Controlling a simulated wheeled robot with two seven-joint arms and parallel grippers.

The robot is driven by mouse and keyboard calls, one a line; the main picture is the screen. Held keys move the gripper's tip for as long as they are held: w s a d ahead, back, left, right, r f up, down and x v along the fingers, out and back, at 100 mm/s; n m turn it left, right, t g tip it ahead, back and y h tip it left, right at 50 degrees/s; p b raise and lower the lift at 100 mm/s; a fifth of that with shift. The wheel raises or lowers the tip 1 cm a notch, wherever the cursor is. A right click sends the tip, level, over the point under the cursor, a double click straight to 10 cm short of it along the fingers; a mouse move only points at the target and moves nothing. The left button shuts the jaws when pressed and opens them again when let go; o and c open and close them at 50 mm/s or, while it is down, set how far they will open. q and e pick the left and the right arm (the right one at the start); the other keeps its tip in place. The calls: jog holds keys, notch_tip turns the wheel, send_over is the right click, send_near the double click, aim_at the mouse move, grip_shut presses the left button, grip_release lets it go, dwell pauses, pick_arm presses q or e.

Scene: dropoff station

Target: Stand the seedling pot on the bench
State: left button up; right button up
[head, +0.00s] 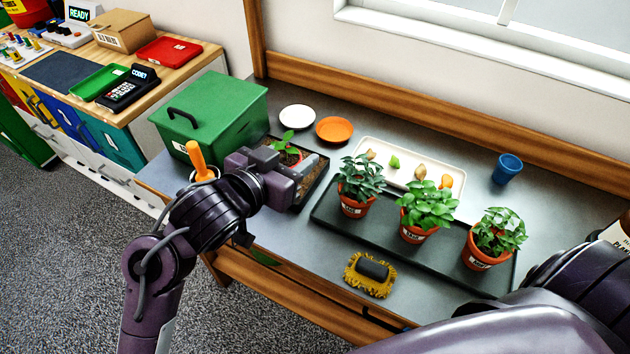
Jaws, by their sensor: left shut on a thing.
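My left gripper (298,172) reaches in from the left over the bench (330,238) and is shut on the seedling pot. The pot's body is mostly hidden behind the gripper. My right gripper is out of view; only part of my right arm shows at lower right.
Three potted herbs, including one pot (353,207), stand on a black tray (333,227). A cream tray (375,146), white saucer (297,116), orange saucer (334,130) and blue cup (507,168) lie behind. A yellow brush (370,274) lies in front. Bare bench shows left of it.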

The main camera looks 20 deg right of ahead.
pick_arm(q)
notch_tip(320, 180, down, 19)
jog(key=shift+r+p, duration=0.2)
jog(key=shift+p, duration=0.1)
jog(key=o, duration=1)
jog(key=shift+f, duration=0.1)
jog(key=b+v, duration=0.1)
jog(key=v, duration=1.1)
